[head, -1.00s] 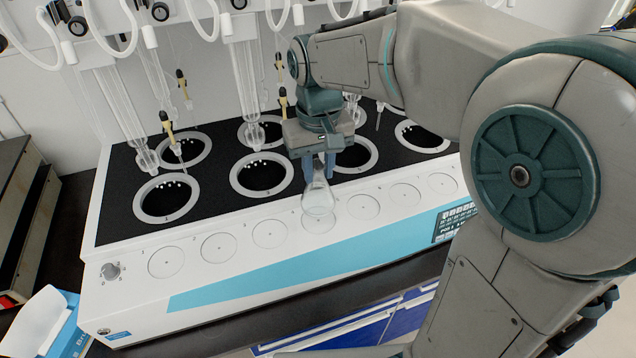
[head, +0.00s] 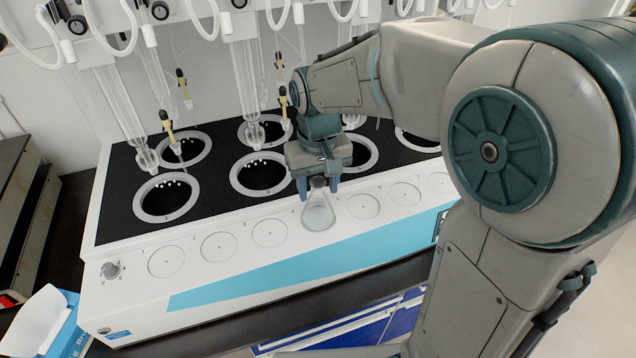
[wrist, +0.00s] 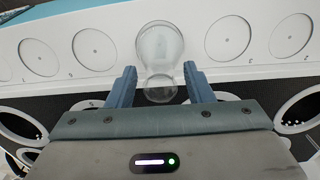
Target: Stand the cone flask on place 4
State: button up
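The clear glass cone flask (head: 318,214) is upright over the fourth circle from the left on the white front ledge, and its base covers most of that circle. In the wrist view the flask (wrist: 160,45) has its neck between my fingers, with a visible gap on each side. My gripper (head: 319,188) is open around the neck; its two blue fingers also show in the wrist view (wrist: 160,87). The circle's own outline and number are hidden by the flask.
The white distiller ledge (head: 190,277) has several other empty circles, including one to the left (head: 270,233) and one to the right (head: 363,206). Behind is a black top with ringed wells (head: 165,198), glass tubes and yellow-black clips hanging above.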

jog(key=shift+r, duration=0.15)
notch_tip(320, 180, up, 12)
jog(key=s+d+f+m+t, duration=0.3)
jog(key=s+d+f, duration=0.6)
jog(key=s+d, duration=0.3)
jog(key=shift+s+f, duration=0.4)
